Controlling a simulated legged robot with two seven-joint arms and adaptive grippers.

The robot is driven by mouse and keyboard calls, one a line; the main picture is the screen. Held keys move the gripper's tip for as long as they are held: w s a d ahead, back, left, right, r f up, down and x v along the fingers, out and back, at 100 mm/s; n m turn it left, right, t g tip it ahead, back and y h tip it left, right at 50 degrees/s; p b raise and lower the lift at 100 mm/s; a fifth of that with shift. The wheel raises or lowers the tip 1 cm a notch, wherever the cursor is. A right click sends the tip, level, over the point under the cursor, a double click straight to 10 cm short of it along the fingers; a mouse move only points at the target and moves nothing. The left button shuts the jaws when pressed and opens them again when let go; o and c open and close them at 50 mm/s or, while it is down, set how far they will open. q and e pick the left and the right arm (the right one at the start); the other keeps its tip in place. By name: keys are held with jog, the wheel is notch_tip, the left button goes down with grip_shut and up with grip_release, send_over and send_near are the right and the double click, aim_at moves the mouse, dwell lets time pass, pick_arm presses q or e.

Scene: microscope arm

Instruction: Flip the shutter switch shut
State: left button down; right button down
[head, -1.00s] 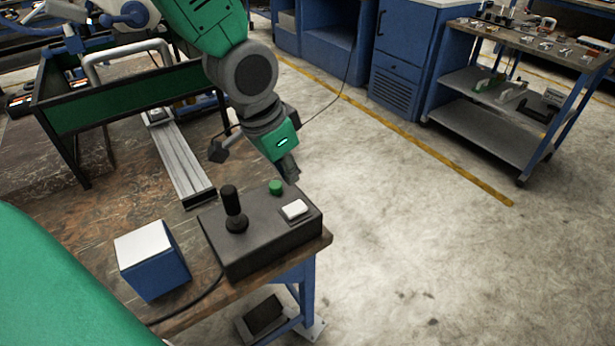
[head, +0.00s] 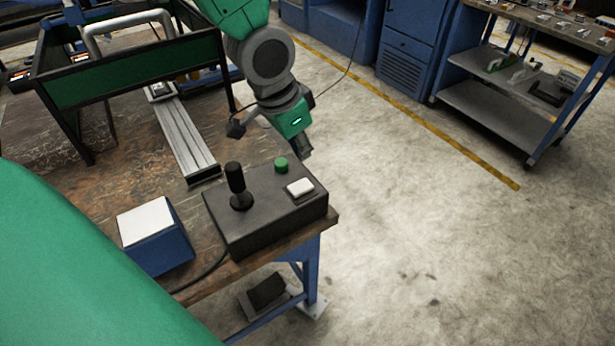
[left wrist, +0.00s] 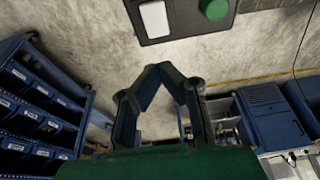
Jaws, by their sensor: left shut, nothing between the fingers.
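The control box (head: 262,222) is dark and sits at the corner of the table. A white rocker switch (head: 300,187), the likely shutter switch, is on its top at the right. A green button (head: 281,165) and a black joystick (head: 236,185) are beside it. My left gripper (head: 303,152) is shut and empty, pointing down just behind the box's far right corner, apart from the switch. In the left wrist view its fingertips (left wrist: 166,68) meet below the box, with the white switch (left wrist: 153,18) and green button (left wrist: 214,8) at the top edge. My right gripper is not in view.
A blue box with a white top (head: 150,225) stands left of the control box. A metal rail (head: 188,140) and a green-walled frame (head: 130,78) are behind. A cable runs along the table edge.

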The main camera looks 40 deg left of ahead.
aim_at(308, 182)
pick_arm(q)
jog(key=x, duration=0.4)
jog(key=b+x, duration=0.1)
jog(key=x, duration=0.1)
jog(key=shift+s+a+f, duration=0.3)
jog(key=shift+f, duration=0.05)
jog(key=shift+d+f, duration=0.3)
jog(key=shift+f, duration=0.2)
jog(key=shift+d, duration=0.1)
jog(key=shift+a+f, duration=0.1)
jog(key=shift+a, duration=0.1)
jog(key=shift+a+p, duration=0.1)
jog(key=shift+p, duration=0.25)
jog(key=shift+f, duration=0.1)
